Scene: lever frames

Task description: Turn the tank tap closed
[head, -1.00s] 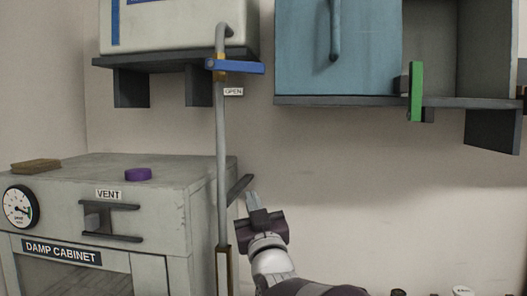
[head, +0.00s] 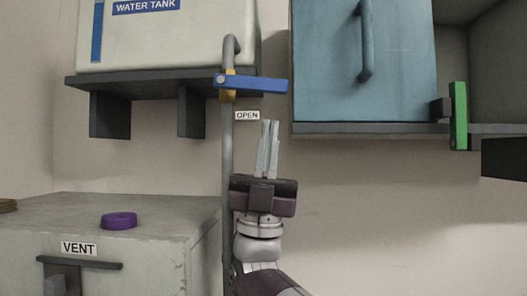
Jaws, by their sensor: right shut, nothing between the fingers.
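The tank tap has a blue lever (head: 258,86) on a brass-coloured valve body (head: 229,90), set in a grey vertical pipe (head: 228,150) below the water tank (head: 190,35). The lever sticks out sideways to the right, roughly level. An "OPEN" label (head: 247,115) is on the wall just below it. My right gripper (head: 268,122) points upward below the lever, right of the pipe and beside the label. Its fingers are shut and empty, and a gap shows between the fingertips and the lever. My left gripper is not in view.
A blue cabinet door (head: 350,65) with a vertical handle is right of the lever. A green lever (head: 459,115) sits at the shelf edge farther right. Dark brackets (head: 110,115) hold the tank shelf. A grey cabinet (head: 150,225) with a purple ring-like object (head: 119,221) stands at lower left.

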